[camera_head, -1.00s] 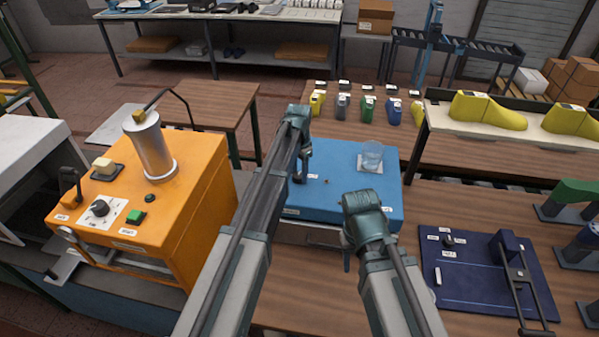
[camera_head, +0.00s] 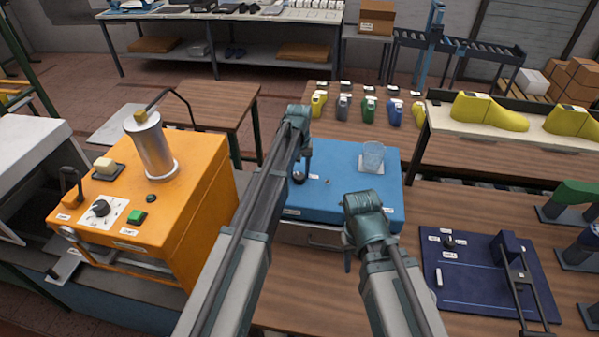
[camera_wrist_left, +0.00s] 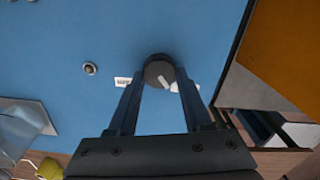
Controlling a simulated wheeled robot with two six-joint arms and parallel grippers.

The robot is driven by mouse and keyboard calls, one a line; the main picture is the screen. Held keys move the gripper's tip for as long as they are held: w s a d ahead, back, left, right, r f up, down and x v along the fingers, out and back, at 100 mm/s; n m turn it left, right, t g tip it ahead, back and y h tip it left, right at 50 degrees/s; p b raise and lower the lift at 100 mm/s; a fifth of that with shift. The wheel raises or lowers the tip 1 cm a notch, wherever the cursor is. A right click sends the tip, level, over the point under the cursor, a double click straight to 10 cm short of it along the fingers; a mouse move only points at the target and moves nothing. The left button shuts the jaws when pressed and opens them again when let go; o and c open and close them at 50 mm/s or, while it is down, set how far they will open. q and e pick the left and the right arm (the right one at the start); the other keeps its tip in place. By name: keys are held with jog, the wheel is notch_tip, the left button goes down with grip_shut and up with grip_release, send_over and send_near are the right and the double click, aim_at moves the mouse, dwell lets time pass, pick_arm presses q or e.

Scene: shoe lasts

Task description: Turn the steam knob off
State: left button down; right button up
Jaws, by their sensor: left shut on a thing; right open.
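The steam knob (camera_head: 298,178) is a dark round knob at the left part of the blue box's top, partly hidden by my left gripper in the head view. In the left wrist view the knob (camera_wrist_left: 158,70) sits between the fingertips, with a short pale pointer mark aimed toward the lower right. My left gripper (camera_head: 302,170) is shut on it; its fingers also show in the left wrist view (camera_wrist_left: 160,78). My right gripper (camera_head: 347,262) is open and empty in front of the blue box, mostly hidden by its own wrist.
The blue box (camera_head: 335,205) carries a clear cup (camera_head: 373,155) at its back right and a small round fitting (camera_wrist_left: 90,68). An orange machine (camera_head: 175,225) with a metal cylinder stands to the left. A dark blue board (camera_head: 470,285) with a lever lies to the right.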

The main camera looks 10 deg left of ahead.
aim_at(299, 175)
pick_arm(q)
jog(key=shift+n, duration=0.5)
dwell(0.3)
jog(key=shift+c, duration=1.6)
grip_release()
jog(key=shift+r, duration=0.1)
notch_tip(299, 175, up, 14)
jog(key=p, duration=1.4)
jog(key=shift+f, duration=0.25)
